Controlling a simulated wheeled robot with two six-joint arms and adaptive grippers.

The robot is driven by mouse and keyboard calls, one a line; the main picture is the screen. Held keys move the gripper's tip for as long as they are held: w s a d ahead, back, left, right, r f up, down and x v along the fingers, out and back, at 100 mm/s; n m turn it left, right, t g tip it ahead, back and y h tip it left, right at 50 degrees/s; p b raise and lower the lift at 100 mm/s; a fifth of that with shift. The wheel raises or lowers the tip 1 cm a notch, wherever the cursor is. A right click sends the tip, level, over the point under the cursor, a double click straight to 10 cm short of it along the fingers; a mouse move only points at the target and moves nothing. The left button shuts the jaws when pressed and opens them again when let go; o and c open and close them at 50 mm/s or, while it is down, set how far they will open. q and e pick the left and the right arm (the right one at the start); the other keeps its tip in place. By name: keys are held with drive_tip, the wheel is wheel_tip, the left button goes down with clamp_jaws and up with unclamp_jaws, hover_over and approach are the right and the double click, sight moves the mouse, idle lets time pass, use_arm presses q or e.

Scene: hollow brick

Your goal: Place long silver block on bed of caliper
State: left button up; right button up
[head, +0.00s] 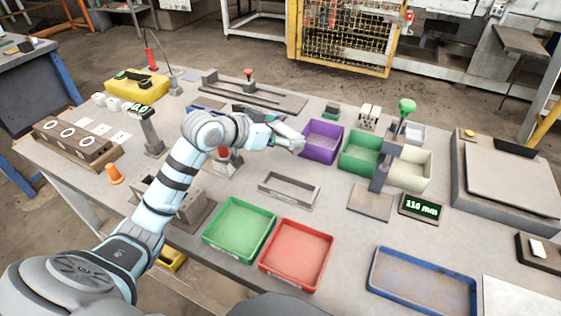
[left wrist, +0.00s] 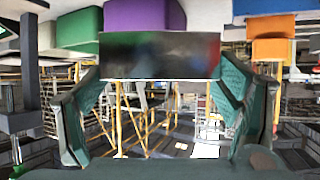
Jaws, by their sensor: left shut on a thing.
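My left arm reaches in from the left, and its gripper (head: 288,136) is just left of the purple bin. In the left wrist view, the two dark green fingers are shut on a long, shiny silver block (left wrist: 160,55), which spans the gap between them and mirrors its surroundings. In the head view I cannot make out the block clearly at the gripper. A long grey rail with upright jaws and a red knob, which looks like the caliper (head: 270,97), lies at the back of the table, behind the gripper. My right gripper is not in view.
Purple (head: 322,141), green (head: 361,152) and cream (head: 411,170) bins stand right of the gripper. A green-knobbed gauge stand (head: 370,203) is near a 110 mm display (head: 421,208). A hollow grey frame (head: 289,190), green tray (head: 239,229) and red tray (head: 296,254) lie nearer.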

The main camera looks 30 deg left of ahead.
use_arm(q)
wheel_tip(320, 180, down, 8)
drive_tip(key=shift+d+r+b, duration=0.1)
drive_tip(key=shift+r+b, duration=0.15)
drive_tip(key=shift+b, duration=0.6)
drive_tip(key=shift+f, duration=0.2)
drive_tip(key=shift+f, duration=0.1)
drive_tip(key=o, duration=1.5)
drive_tip(key=shift+o, duration=0.5)
